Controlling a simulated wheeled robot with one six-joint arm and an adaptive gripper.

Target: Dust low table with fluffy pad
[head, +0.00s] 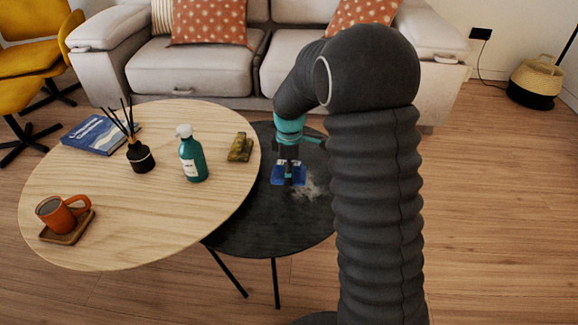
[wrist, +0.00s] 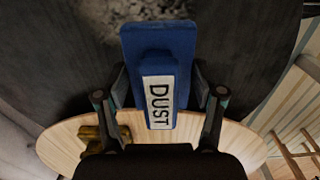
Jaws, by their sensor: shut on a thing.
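My gripper (head: 288,172) is shut on a blue pad (head: 280,175) with a white label reading DUST. In the wrist view the pad (wrist: 186,45) sits between the two fingers of my gripper (wrist: 160,95). The low dark round table (head: 265,225) is beneath the pad, partly under the edge of the wooden table. A pale grey dust patch (head: 312,188) lies on it just right of the pad, and dust (wrist: 140,10) also shows at the top of the wrist view. I cannot tell whether the pad touches the tabletop.
A sofa (head: 190,70) stands behind.

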